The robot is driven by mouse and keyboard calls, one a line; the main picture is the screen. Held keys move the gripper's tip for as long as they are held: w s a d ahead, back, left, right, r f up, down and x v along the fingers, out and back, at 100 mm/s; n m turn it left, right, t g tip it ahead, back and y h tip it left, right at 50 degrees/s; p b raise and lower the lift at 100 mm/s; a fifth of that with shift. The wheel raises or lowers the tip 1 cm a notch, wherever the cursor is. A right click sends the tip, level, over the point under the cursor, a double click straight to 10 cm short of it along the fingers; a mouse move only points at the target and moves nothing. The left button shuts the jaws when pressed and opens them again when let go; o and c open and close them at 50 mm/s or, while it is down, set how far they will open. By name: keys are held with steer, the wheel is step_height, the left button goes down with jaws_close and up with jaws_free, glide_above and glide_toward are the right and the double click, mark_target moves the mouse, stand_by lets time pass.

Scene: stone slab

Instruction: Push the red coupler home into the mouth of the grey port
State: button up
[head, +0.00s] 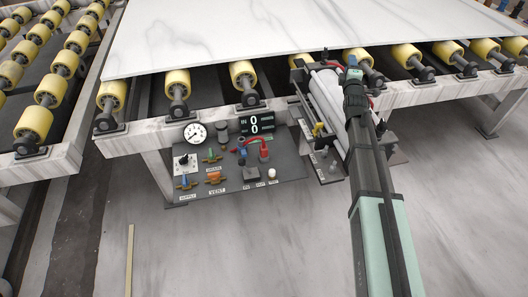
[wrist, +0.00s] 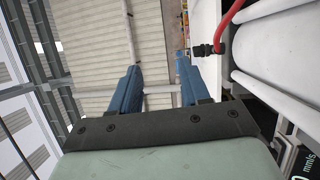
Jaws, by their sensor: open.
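A red piece that looks like the red coupler (head: 264,149) stands on the dark valve panel, with a short red hose curving off to its left. The grey port is too small to pick out surely; a dark fitting (head: 242,154) sits just left of the red piece. My gripper (head: 352,70) is far to the right of and behind the panel fittings, above the white cylinder. In the wrist view my gripper (wrist: 159,70) shows two blue fingers spread apart with nothing between them. Neither the red piece nor a port shows clearly there.
The white cylinder (head: 327,93) lies right of the panel (head: 285,173). A pressure gauge (head: 195,133), a display (head: 257,124) and several valves crowd the panel. A marble slab (head: 230,35) lies behind on yellow rollers. A red hose (wrist: 231,17) runs beside the cylinder.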

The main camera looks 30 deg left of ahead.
steer(key=s+a+f+n+g+y, duration=0.1)
steer(key=s+a+f+n+y, duration=0.1)
steer(key=s+a+f+n, duration=0.5)
steer(key=n+g+y, duration=0.6)
steer(key=n+g, duration=0.2)
steer(key=n, duration=1)
glide_toward(265, 146)
steer(key=shift+s+d, duration=0.35)
steer(key=shift+w+a+f, duration=0.1)
steer(key=shift+a, duration=0.25)
steer(key=x, duration=1.3)
steer(key=shift+w, duration=0.2)
steer(key=shift+d, duration=0.1)
steer(key=shift+c, duration=0.4)
jaws_close()
